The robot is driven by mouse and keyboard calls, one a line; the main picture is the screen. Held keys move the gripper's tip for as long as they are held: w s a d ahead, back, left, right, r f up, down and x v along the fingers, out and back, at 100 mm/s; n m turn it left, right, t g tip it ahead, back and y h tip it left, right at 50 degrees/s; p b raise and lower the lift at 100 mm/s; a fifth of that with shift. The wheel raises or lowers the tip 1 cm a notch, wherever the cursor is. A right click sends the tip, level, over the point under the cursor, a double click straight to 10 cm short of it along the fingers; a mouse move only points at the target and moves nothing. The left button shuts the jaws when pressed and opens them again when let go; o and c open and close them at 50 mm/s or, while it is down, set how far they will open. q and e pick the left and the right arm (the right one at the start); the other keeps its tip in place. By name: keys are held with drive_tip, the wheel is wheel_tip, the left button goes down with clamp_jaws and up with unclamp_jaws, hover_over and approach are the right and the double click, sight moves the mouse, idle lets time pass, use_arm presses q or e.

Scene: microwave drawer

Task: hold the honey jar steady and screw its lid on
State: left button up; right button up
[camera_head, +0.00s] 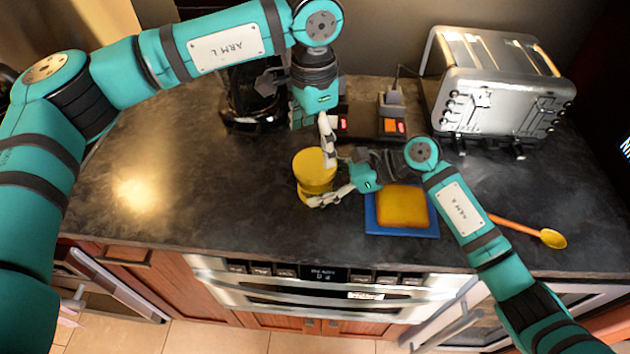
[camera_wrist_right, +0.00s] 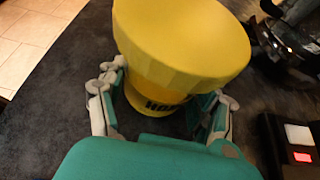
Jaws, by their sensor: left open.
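The honey jar (camera_head: 316,188) stands on the dark counter, its yellow lid (camera_head: 314,163) on top. In the right wrist view the wide lid (camera_wrist_right: 185,45) covers much of the jar (camera_wrist_right: 155,103), which carries dark lettering. I cannot tell how tightly the lid sits. My right gripper (camera_head: 325,188) comes from the right, with its fingers on either side of the jar body below the lid, shut on it. My left gripper (camera_head: 327,135) is open and empty, pointing down just above and behind the lid, apart from it.
A yellow sponge on a blue board (camera_head: 404,231) lies right of the jar. An orange spoon (camera_head: 550,238) lies farther right. A silver toaster (camera_head: 500,85) stands at the back right, a dark coffee maker (camera_head: 250,105) at the back left. The left counter is clear.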

drive_tip(key=o, duration=0.5)
drive_tip(key=v, duration=1.2)
